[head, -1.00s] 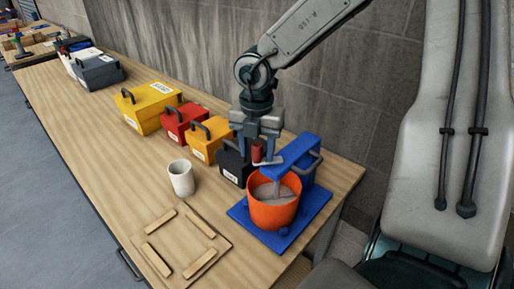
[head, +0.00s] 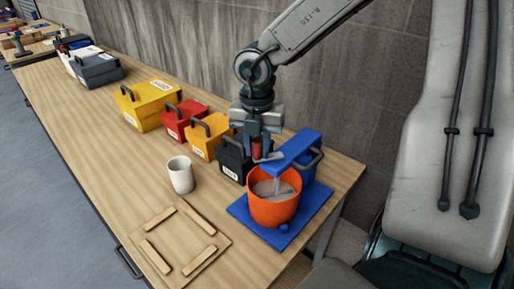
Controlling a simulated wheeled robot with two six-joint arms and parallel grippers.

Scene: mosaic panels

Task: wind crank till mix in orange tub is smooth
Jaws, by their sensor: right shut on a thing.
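The orange tub (head: 272,212) stands on a blue base plate (head: 240,210) at the right end of the table. It holds a grey mix (head: 265,188) with a paddle in it; whether the mix is smooth is too small to tell. A blue mixer arm (head: 292,147) reaches over the tub. The crank (head: 270,157) sits at its left end with a red handle (head: 257,149). My right gripper (head: 258,153) comes down from above and is shut on the red handle, with its fingers partly covering it. My left gripper is not in view.
A white cup (head: 181,175) and a wooden panel frame (head: 172,243) are left of the tub. A black box (head: 233,160), an orange-yellow box (head: 205,140), a red box (head: 182,120) and a yellow box (head: 148,105) line the wall side. The table's middle left is clear.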

